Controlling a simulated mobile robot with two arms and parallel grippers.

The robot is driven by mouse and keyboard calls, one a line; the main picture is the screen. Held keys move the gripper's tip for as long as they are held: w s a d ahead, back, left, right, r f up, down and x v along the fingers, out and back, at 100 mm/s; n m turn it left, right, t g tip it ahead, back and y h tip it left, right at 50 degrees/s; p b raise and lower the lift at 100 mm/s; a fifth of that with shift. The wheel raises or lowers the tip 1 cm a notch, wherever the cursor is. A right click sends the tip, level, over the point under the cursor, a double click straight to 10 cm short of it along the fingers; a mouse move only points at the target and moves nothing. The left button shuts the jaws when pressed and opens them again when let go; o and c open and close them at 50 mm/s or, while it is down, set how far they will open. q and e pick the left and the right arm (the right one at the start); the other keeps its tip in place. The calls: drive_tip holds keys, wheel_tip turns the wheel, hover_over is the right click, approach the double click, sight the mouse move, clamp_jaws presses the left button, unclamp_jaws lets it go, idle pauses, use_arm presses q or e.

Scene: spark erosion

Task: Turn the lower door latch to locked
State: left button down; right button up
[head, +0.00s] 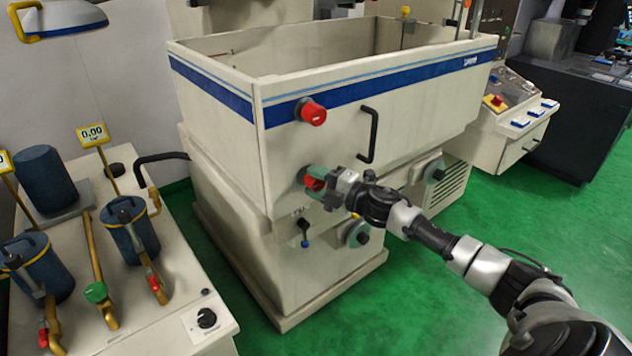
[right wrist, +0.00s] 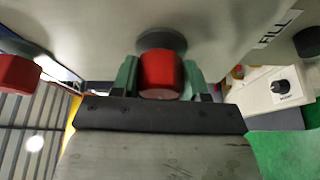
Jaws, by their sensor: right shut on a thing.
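The lower door latch is a red knob (head: 313,182) on the left part of the machine's cream front (head: 370,95). My right gripper (head: 322,178) reaches it from the right and is shut on it. In the right wrist view the red latch (right wrist: 160,72) sits between the two green fingers, with its dark round base against the panel behind it. The fingers and wrist partly hide the latch in the head view. The upper red latch (head: 312,112) is above it and free; a red knob (right wrist: 18,75) also shows at the left of the right wrist view. My left gripper is not in view.
A black door handle (head: 368,135) stands out to the right of the latches. A small black valve (head: 304,228) and a round dial (head: 357,234) sit below my right gripper. A bench with blue canisters (head: 130,230) stands at the left. Green floor lies open at the right.

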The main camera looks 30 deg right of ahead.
drive_tip(key=o, duration=0.9)
drive_tip(key=shift+o, duration=0.2)
drive_tip(key=shift+s+d+f, duration=0.15)
drive_tip(key=shift+s, duration=0.1)
drive_tip(key=b+v, duration=0.3)
drive_tip(key=v, duration=0.7)
drive_tip(key=shift+b, duration=0.35)
drive_tip(key=shift+s, duration=0.1)
